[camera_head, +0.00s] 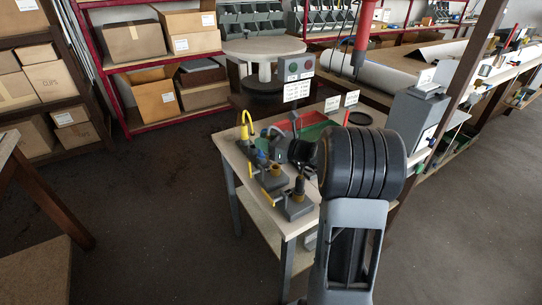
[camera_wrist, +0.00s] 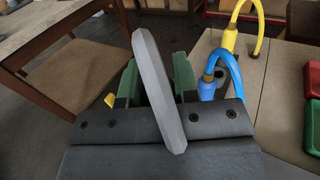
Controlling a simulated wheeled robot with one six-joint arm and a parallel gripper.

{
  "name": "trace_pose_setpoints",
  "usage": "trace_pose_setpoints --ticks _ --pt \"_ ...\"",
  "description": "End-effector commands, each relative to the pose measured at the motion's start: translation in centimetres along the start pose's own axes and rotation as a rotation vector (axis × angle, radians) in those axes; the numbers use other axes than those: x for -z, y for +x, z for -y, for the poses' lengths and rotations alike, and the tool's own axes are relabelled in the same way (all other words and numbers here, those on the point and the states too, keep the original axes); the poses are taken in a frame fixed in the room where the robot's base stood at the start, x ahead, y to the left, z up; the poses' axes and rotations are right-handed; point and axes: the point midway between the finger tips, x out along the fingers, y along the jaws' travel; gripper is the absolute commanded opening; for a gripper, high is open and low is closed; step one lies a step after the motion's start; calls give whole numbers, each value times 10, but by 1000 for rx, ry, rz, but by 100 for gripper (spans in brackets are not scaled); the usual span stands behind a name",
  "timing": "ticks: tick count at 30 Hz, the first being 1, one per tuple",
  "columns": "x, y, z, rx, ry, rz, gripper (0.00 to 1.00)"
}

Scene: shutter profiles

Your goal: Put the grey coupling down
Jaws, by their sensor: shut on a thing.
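The grey coupling (camera_wrist: 152,62) shows in the wrist view as a long, pale grey, slightly tilted bar. My gripper (camera_wrist: 158,82) is shut on it, with a green finger on each side.
A blue hose coupling (camera_wrist: 208,88) and a yellow one (camera_wrist: 243,14) stand right of my gripper. Red (camera_wrist: 312,78) and green (camera_wrist: 313,128) trays lie farther right. Floor shows left of the bench.

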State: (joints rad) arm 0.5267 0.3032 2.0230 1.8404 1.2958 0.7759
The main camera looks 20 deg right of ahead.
Motion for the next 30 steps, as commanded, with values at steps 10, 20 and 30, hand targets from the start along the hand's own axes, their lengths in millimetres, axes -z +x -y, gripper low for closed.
trace_pose_setpoints --ticks 10,20,30 --pt "17 -12 6 -2 0 0 2" --pt "55 -17 8 -2 4 -3 0" --pt "54 -17 8 -2 0 -1 41"
